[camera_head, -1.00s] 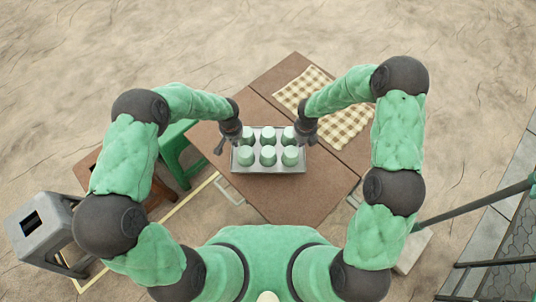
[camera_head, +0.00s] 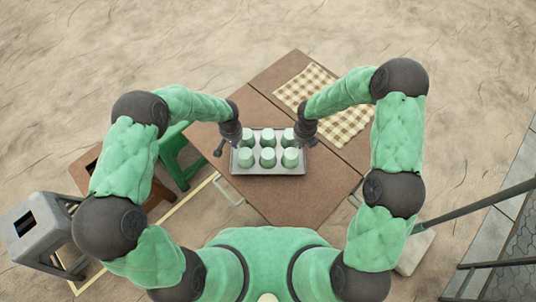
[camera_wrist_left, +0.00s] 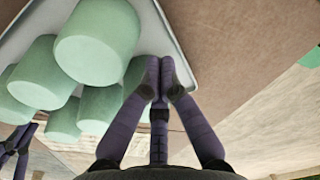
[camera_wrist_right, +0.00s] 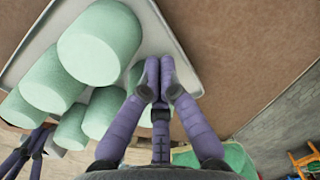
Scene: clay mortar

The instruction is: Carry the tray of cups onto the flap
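A grey metal tray (camera_head: 270,172) holds several pale green cups (camera_head: 268,158) over the brown table (camera_head: 285,205). My left gripper (camera_head: 219,152) is at the tray's left side, my right gripper (camera_head: 308,140) at its right side. In the left wrist view the fingertips (camera_wrist_left: 160,72) come together at the tray's rim (camera_wrist_left: 183,50), beside the cups. In the right wrist view the fingertips (camera_wrist_right: 160,74) do the same at the rim (camera_wrist_right: 172,48). Both look shut on the rim, though the fingers hide the exact contact.
A checked cloth (camera_head: 345,122) lies on the table's upper right part, beyond a seam. A green stool (camera_head: 178,150), a brown stool (camera_head: 158,190) and a grey stool (camera_head: 38,225) stand at the left. Bare table top lies below the tray.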

